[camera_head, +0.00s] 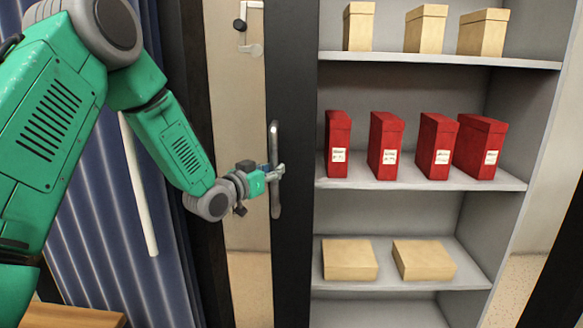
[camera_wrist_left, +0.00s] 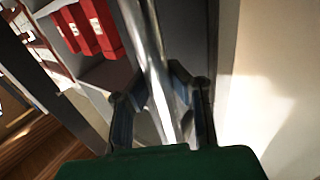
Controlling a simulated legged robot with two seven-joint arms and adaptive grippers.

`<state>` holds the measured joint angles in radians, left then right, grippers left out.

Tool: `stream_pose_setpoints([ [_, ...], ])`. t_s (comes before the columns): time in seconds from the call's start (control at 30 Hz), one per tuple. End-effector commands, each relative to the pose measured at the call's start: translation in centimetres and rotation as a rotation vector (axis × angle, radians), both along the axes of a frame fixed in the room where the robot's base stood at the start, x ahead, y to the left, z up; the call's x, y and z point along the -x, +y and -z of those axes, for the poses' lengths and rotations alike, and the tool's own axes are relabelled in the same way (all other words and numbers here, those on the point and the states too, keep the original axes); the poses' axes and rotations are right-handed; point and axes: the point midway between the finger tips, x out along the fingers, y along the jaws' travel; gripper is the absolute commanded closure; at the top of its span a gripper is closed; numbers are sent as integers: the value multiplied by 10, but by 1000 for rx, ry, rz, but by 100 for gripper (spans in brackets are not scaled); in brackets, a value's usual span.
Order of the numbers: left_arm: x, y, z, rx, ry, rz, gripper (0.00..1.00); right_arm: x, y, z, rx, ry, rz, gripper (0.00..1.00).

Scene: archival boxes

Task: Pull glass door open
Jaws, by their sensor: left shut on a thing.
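The glass door has a dark frame (camera_head: 292,90), with a beige wall showing through the narrow pane to its left. A long metal handle (camera_head: 275,205) stands upright on the dark stile; it also runs between the fingers in the wrist view (camera_wrist_left: 152,60). My left gripper (camera_head: 276,173) is shut on the handle at about mid-height. In the wrist view its two dark fingers (camera_wrist_left: 160,100) lie on either side of the bar. My right gripper is out of view. I cannot tell how far the door stands open.
Grey shelves (camera_head: 440,62) right of the dark stile hold beige boxes (camera_head: 426,30) on top, several red boxes (camera_head: 385,142) in the middle and flat beige boxes (camera_head: 349,260) below. A blue corrugated surface (camera_head: 95,215) and a wooden top (camera_head: 70,316) are at left.

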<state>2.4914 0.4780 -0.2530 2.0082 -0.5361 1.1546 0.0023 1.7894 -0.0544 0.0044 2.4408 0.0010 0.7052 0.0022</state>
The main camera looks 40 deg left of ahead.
Motion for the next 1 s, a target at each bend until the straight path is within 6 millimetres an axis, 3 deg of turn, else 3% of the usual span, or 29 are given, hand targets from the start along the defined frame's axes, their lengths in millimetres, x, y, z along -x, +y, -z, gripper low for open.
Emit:
stream_pose_setpoints([
  [0.2, 10, 14, 4, 5, 6, -2, 100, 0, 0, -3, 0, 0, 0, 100],
  [0.53, 9, 14, 4, 4, 6, -2, 100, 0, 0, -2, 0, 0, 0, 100],
  [0.6, 9, 14, 4, 4, 6, -2, 68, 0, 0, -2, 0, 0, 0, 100],
  [0.63, 9, 14, 4, 4, 5, -2, 61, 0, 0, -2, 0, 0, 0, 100],
  [1.0, 12, 15, 2, 4, 2, -3, 61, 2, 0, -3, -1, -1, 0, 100],
])
